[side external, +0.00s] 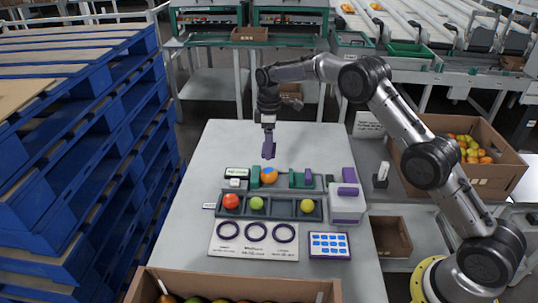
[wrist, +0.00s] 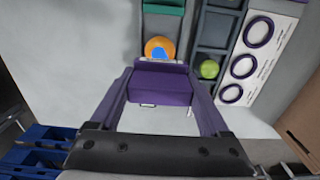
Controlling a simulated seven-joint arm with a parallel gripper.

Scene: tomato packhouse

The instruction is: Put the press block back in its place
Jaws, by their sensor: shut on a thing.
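My gripper (side external: 268,150) is above the far part of the grey table, pointing down. In the wrist view my gripper (wrist: 157,88) has its two purple fingers shut on a purple block (wrist: 158,84), taken as the press block. The block is held off the table; in the side view it can hardly be told from the purple fingers. An orange ball with a blue patch (side external: 268,175) sits in a green fixture (side external: 296,181) below and in front of my gripper; the ball also shows beyond the block in the wrist view (wrist: 160,48).
A grey tray (side external: 281,208) holds a red and a green fruit and a further fruit. A white board with dark rings (side external: 254,251) and a blue-marked card (side external: 329,245) lie nearer. A white box with purple parts (side external: 347,208) stands right. The table's far left is clear.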

